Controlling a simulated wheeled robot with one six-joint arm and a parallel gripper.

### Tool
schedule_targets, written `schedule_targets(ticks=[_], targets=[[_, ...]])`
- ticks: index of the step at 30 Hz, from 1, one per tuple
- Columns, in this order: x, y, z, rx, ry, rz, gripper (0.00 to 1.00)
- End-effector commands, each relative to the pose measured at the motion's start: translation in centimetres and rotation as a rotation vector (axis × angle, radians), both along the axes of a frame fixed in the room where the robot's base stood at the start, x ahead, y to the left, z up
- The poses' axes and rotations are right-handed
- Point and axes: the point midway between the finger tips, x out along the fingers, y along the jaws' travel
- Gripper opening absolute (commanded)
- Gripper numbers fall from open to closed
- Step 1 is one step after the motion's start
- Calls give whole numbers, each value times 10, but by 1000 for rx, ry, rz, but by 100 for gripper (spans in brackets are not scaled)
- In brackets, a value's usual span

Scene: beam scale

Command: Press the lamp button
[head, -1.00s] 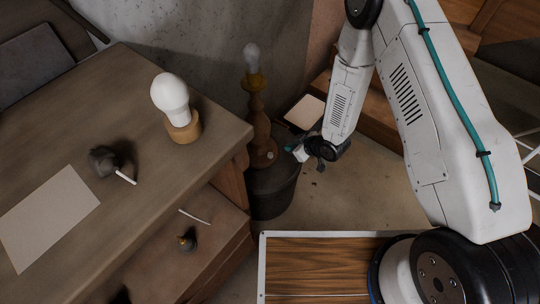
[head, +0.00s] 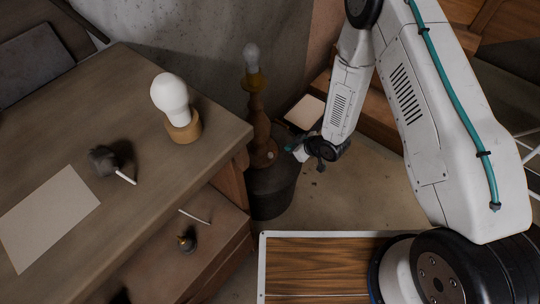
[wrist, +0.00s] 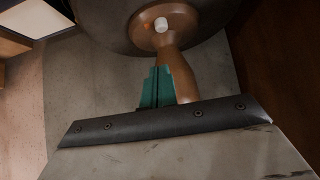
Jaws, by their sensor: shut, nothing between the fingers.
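The lamp (head: 256,105) has a turned wooden post with a pale bulb (head: 251,55) on top. It stands on a dark round stand (head: 270,190) beside the desk. A small white button (head: 270,155) sits on the lamp's wooden foot. In the wrist view the button (wrist: 161,24) shows clearly, with a small orange spot beside it and the brown post (wrist: 178,72) below. My gripper (head: 291,148) is shut and empty, just right of the foot and apart from the button in the head view. Its teal fingers (wrist: 157,86) point toward the button in the wrist view.
The desk (head: 105,90) at left holds a white bulb in a wooden holder (head: 184,130), a dark lump and a paper sheet (head: 48,218). An open drawer (head: 175,235) juts out below. A pale square (head: 305,112) lies behind my gripper. A wood-topped panel is at bottom centre.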

Motion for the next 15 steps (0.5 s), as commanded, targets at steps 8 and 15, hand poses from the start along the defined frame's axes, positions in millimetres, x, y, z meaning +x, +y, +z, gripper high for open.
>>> schedule_targets(ticks=[8, 15], targets=[[0, 0, 0, 0, 0, 0, 0], [-4, -2, 19, -3, 4, 1, 0]])
